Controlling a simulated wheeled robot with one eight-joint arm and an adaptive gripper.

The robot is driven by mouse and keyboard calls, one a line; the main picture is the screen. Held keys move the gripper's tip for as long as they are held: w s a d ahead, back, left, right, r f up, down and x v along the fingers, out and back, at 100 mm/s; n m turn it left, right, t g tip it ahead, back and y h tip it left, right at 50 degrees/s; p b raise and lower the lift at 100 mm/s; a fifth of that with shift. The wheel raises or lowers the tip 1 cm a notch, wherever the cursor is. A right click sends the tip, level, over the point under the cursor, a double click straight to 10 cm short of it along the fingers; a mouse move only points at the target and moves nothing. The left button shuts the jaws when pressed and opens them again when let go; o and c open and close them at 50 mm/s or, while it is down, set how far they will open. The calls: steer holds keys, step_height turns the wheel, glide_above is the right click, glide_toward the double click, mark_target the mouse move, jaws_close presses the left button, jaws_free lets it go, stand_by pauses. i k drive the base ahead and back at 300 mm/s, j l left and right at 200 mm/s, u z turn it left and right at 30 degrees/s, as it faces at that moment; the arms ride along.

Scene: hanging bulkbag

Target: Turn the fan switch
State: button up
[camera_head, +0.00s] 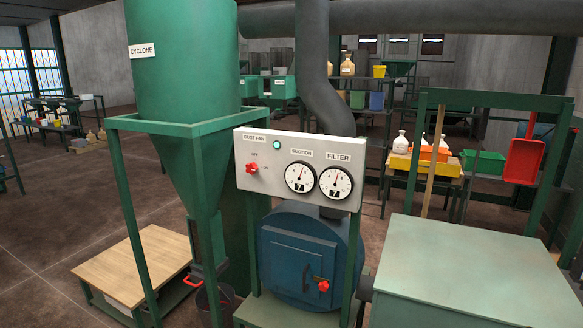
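The fan switch (252,168) is a small red knob on the left side of a light grey control panel (240,190). The label DUST FAN (261,138) is above it, with OFF printed just over the knob and a small mark to its right. The knob is too small to tell which mark it points to. A round green lamp (276,145) sits up and right of the knob. My gripper is not in view, and nothing covers the front of the switch.
Suction (299,178) and filter (335,182) gauges share the panel. A green cyclone (183,60) on a frame stands left. A blue round housing (305,250) with a red door knob (323,286) is below. A pale green bench (475,270) fills the lower right.

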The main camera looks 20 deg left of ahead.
mark_target(251, 169)
steer(key=u, duration=1.45)
